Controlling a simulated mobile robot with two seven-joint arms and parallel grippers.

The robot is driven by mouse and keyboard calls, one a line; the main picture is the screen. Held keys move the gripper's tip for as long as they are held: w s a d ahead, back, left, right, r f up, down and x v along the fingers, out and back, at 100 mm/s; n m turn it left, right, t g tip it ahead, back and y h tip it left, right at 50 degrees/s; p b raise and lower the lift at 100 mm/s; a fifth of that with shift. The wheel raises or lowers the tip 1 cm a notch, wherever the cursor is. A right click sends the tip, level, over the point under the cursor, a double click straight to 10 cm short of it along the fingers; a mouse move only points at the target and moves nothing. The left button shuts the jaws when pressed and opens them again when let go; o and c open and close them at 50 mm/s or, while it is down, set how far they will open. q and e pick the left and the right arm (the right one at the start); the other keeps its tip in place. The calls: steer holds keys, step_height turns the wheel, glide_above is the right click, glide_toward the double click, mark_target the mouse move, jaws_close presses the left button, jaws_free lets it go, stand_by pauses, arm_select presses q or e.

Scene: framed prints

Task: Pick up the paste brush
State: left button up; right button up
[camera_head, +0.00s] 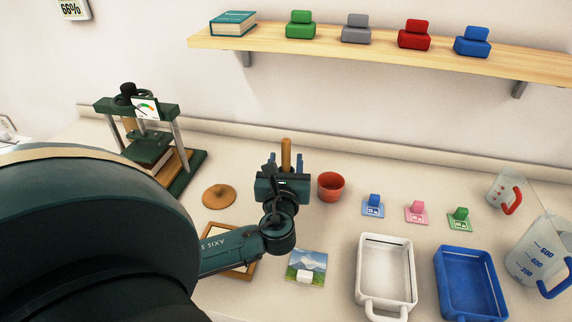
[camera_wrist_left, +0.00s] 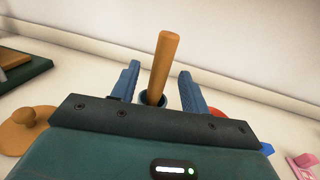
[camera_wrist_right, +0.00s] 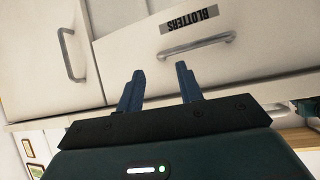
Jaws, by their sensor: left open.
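The paste brush shows as an upright wooden handle (camera_head: 286,150) just beyond my left gripper (camera_head: 285,163). In the left wrist view the handle (camera_wrist_left: 165,62) rises between the two blue fingers of the left gripper (camera_wrist_left: 160,74), slightly tilted. The fingers are open, with a visible gap on each side of it. Its lower end meets a dark blue round rim (camera_wrist_left: 147,99); the bristles are hidden. My right gripper (camera_wrist_right: 160,72) is open and empty in the right wrist view, in front of white drawers.
A red cup (camera_head: 331,187) stands right of the left gripper, and a round wooden-knobbed disc (camera_head: 219,196) lies left. A green press (camera_head: 150,150) stands at the back left. Trays, stamps and jugs fill the right side. A drawer labelled BLOTTERS (camera_wrist_right: 230,55) faces my right gripper.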

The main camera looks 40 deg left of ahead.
mark_target(286, 159)
arm_select(q)
steer(key=x, duration=0.4)
steer(key=shift+a+r, duration=0.1)
steer(key=shift+c, duration=0.6)
jaws_close()
